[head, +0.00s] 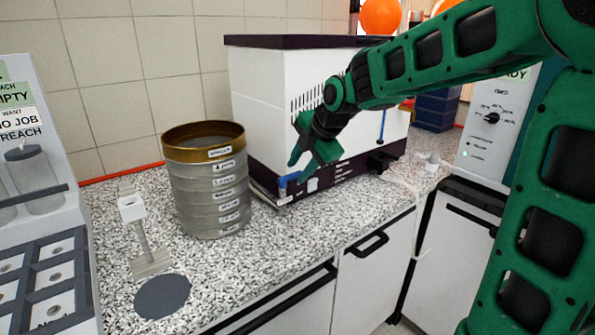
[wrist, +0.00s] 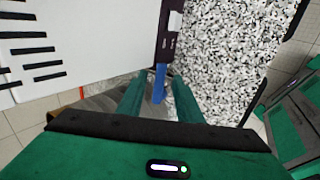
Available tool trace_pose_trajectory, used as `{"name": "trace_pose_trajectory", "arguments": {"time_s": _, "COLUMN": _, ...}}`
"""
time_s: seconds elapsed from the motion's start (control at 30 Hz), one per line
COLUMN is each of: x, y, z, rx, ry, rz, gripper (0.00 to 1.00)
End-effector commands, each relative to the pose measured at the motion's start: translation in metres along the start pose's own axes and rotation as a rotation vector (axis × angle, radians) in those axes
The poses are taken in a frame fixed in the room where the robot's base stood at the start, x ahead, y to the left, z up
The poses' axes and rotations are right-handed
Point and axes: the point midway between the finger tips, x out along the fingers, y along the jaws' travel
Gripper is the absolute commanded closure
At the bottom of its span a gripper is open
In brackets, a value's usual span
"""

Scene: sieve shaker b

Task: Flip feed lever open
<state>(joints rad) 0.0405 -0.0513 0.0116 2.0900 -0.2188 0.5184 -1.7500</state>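A white machine (head: 275,80) with a dark lower strip stands on the speckled counter. At its lower left front corner is a short blue lever (head: 288,180), which I take to be the feed lever. My gripper (head: 305,158) is open, just above and in front of that corner. In the wrist view the blue lever (wrist: 160,84) appears between the two green fingers of my gripper (wrist: 158,77), with gaps on both sides. I cannot tell how deep it sits between them.
A stack of sieves (head: 208,190) with a brass top ring stands left of the machine. A small stand (head: 142,235) and a dark round disc (head: 162,296) are farther left. Another blue rod (head: 382,125) is on the machine's right. The front counter is clear.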

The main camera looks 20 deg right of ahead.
Motion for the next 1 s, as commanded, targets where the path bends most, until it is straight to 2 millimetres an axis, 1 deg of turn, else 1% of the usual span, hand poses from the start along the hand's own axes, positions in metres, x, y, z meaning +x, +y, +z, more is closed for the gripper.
{"name": "trace_pose_trajectory", "arguments": {"time_s": 0.03, "x": 0.0043, "y": -0.0005, "z": -0.0002, "rx": 0.0, "ry": 0.001, "rz": -0.002, "gripper": 0.67}}
{"name": "trace_pose_trajectory", "arguments": {"time_s": 0.17, "x": 0.0102, "y": -0.0003, "z": 0.0, "rx": 0.0, "ry": 0.0, "rz": 0.0, "gripper": 0.67}}
{"name": "trace_pose_trajectory", "arguments": {"time_s": 0.43, "x": 0.011, "y": -0.0001, "z": 0.0002, "rx": 0.0, "ry": -0.001, "rz": 0.0, "gripper": 0.67}}
{"name": "trace_pose_trajectory", "arguments": {"time_s": 0.47, "x": 0.0109, "y": -0.0001, "z": 0.0002, "rx": 0.0, "ry": -0.001, "rz": 0.0, "gripper": 0.72}}
{"name": "trace_pose_trajectory", "arguments": {"time_s": 0.5, "x": 0.0109, "y": -0.0001, "z": 0.0002, "rx": 0.0, "ry": -0.001, "rz": 0.0, "gripper": 0.82}}
{"name": "trace_pose_trajectory", "arguments": {"time_s": 0.57, "x": 0.0108, "y": -0.0001, "z": 0.0003, "rx": 0.0, "ry": -0.001, "rz": 0.0, "gripper": 0.96}}
{"name": "trace_pose_trajectory", "arguments": {"time_s": 0.6, "x": 0.0108, "y": -0.0001, "z": 0.0003, "rx": 0.0, "ry": -0.001, "rz": 0.0, "gripper": 1.0}}
{"name": "trace_pose_trajectory", "arguments": {"time_s": 0.87, "x": 0.0102, "y": -0.0001, "z": -0.0001, "rx": 0.009, "ry": -0.007, "rz": 0.001, "gripper": 1.0}}
{"name": "trace_pose_trajectory", "arguments": {"time_s": 1.0, "x": 0.0089, "y": -0.001, "z": -0.0017, "rx": 0.04, "ry": -0.028, "rz": 0.002, "gripper": 1.0}}
